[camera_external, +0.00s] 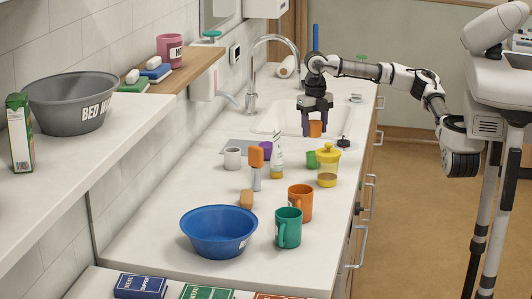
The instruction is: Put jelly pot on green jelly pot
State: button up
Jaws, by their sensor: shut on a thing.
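My gripper (315,123) points down over the counter near the sink and is shut on a small orange jelly pot (315,130). The fingers cover part of this pot. A small green pot (312,159), which looks like the green jelly pot, stands on the counter lower in the picture, just left of the yellow-lidded jar. The orange pot appears above it in the picture and apart from it. The exact height of the orange pot over the counter is hard to tell.
Near the green pot stand a yellow-lidded jar (328,168), a clear bottle (277,158), a purple pot (265,150) and a white cup (232,158). Orange (300,203) and green (288,228) mugs and a blue bowl (220,232) stand nearer. The sink (283,119) lies behind.

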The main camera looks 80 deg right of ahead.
aim_at(314, 151)
jog(key=shift+f, duration=2.55)
jog(key=o, duration=1)
jog(key=shift+p, duration=0.3)
notch_tip(314, 151, up, 12)
jog(key=shift+r+b, duration=0.2)
jog(key=shift+b, duration=0.65)
